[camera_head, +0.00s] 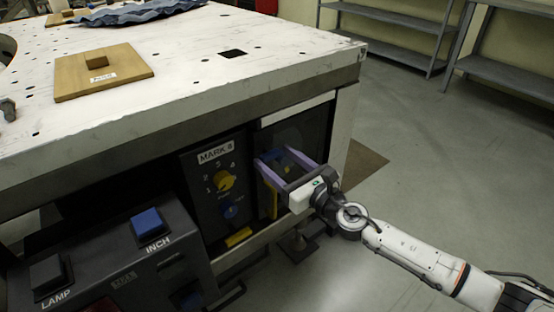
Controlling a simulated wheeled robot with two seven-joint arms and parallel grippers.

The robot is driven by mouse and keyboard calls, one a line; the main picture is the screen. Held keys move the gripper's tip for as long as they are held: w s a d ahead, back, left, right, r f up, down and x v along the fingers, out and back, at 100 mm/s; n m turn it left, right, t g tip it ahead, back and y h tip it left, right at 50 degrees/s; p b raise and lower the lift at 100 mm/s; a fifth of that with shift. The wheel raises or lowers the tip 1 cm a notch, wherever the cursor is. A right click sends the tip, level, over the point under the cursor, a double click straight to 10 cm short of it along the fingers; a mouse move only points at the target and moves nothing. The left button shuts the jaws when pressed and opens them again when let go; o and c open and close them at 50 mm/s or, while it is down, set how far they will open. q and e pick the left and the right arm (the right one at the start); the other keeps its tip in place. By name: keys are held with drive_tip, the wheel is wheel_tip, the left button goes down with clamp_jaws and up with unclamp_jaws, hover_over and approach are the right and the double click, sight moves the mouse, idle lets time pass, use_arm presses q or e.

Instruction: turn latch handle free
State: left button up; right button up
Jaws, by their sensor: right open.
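My right gripper (275,157) is open, with its two purple fingers pointing at a dark panel in the side of the white table. Small blue and yellow parts (286,169) show between and behind the fingers. A narrow yellow strip (273,203) shows just below the near finger. I cannot tell which of these is the latch handle, and the gripper hides part of that panel. Contact is not clear. My left gripper is not in view.
Left of the gripper, a MARK panel (209,165) carries a yellow knob (222,181), a blue knob (232,211) and a yellow bar (239,237). A dark console (105,262) with a blue INCH button stands front left. A wooden plate (125,75) lies on the white tabletop (190,75).

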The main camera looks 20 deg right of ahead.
drive_tip(key=shift+w+a, duration=0.1)
drive_tip(key=shift+w, duration=0.1)
drive_tip(key=c, duration=1)
drive_tip(key=shift+c, duration=0.2)
